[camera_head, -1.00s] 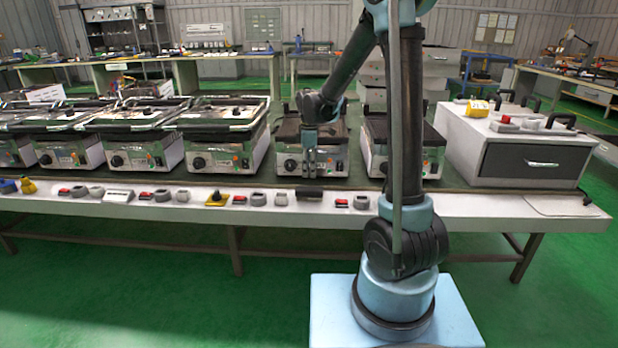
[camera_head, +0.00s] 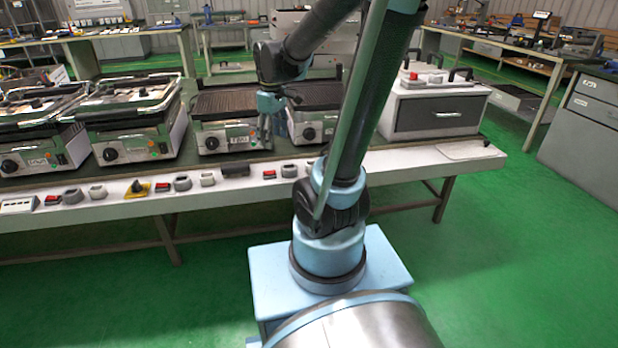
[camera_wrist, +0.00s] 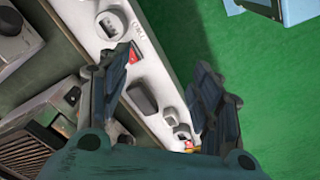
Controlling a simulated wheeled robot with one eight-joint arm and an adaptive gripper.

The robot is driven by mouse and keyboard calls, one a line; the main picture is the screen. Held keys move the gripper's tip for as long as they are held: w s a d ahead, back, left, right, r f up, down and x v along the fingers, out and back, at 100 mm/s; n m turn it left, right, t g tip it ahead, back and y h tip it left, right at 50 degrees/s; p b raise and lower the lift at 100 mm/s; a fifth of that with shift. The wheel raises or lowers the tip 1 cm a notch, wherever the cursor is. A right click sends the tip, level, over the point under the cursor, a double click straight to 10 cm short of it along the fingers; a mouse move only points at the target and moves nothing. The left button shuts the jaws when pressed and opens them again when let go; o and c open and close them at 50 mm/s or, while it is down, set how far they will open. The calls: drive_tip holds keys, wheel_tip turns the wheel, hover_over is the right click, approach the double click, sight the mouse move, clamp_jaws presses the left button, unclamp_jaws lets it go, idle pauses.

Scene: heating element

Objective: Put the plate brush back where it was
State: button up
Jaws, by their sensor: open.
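I cannot make out a plate brush with certainty. A dark oblong block (camera_head: 236,169) lies on the pale front strip of the bench; it may be the brush, but its bristles or handle do not show. In the wrist view this dark block (camera_wrist: 142,97) appears between the spread fingers, apart from them. My gripper (camera_wrist: 163,75) is open and empty, with its fingers over the strip. In the head view my gripper (camera_head: 267,125) hangs in front of the grills, to the right of the block.
Two grills with bare ribbed plates, one at left (camera_head: 222,103) and one at right (camera_head: 318,95), stand behind the strip. Lidded grills (camera_head: 125,115) stand farther left. Switches and knobs (camera_head: 182,183) line the strip. A grey drawer unit (camera_head: 435,112) stands at right. Green floor is clear at right.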

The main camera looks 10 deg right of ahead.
drive_tip(key=s+d+f+m, duration=0.3)
drive_tip(key=s+m, duration=0.1)
drive_tip(key=s, duration=0.4)
drive_tip(key=s+d+f+m+t, duration=0.1)
drive_tip(key=s+d+f+m, duration=0.2)
drive_tip(key=s, duration=0.6)
drive_tip(key=shift+d+f+m, duration=0.2)
drive_tip(key=shift+d+m, duration=0.6)
drive_tip(key=shift+m, duration=0.4)
